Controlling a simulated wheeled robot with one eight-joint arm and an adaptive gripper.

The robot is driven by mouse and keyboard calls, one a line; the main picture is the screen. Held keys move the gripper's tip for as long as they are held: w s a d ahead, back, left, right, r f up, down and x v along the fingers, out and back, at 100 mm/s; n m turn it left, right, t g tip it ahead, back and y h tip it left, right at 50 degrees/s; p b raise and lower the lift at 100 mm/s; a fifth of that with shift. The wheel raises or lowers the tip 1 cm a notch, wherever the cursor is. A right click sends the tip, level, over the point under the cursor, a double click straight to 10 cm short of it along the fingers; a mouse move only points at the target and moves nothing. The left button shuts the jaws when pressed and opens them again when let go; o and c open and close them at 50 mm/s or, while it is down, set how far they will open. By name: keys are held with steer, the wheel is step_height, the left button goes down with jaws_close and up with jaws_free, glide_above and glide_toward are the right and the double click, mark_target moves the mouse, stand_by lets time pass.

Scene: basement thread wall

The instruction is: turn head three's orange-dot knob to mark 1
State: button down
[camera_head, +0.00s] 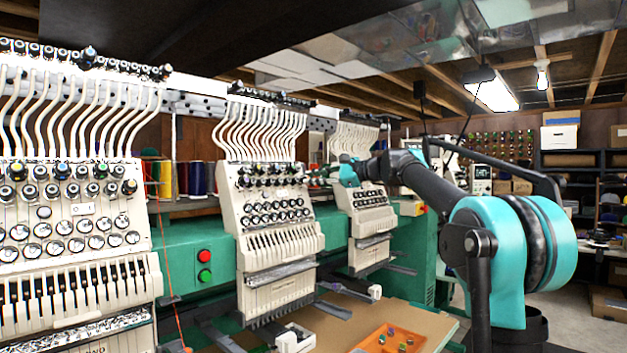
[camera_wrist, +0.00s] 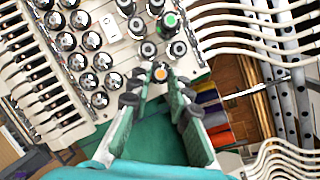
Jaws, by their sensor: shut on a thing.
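The orange-dot knob (camera_wrist: 160,73) shows in the wrist view, with its orange cap between my fingertips. My gripper (camera_wrist: 157,82) is shut on this knob, one green-and-dark finger on each side. The mark numbers around the knob cannot be read. In the head view, my gripper (camera_head: 345,172) is at the upper part of head three (camera_head: 365,222), the farthest white sewing head. The orange dot is not discernible there, and my arm covers part of that area.
A green-dot knob (camera_wrist: 170,20) and other dark knobs stand close beside the held knob. White thread tubes (camera_wrist: 245,22) run nearby. Head two (camera_head: 275,215) stands to the left. Thread cones (camera_wrist: 215,120) sit behind, and a table with an orange tray (camera_head: 390,338) lies in front.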

steer(key=n, duration=0.2)
steer(key=n+g, duration=0.1)
steer(key=n, duration=0.1)
steer(key=shift+w+r+h, duration=0.15)
steer(key=shift+h, duration=0.15)
steer(key=n+h, duration=0.1)
steer(key=n, duration=0.2)
steer(key=shift+r+n+g, duration=0.1)
steer(key=shift+n+g, duration=0.3)
steer(key=n+h, duration=0.1)
steer(key=n, duration=0.3)
steer(key=n+h, duration=0.1)
steer(key=n, duration=0.1)
steer(key=shift+a+r+g+h, duration=0.15)
steer(key=shift+r+g+h, duration=0.1)
steer(key=shift+g+h, duration=0.05)
steer(key=c, duration=1.4)
jaws_free()
steer(key=v, duration=1.2)
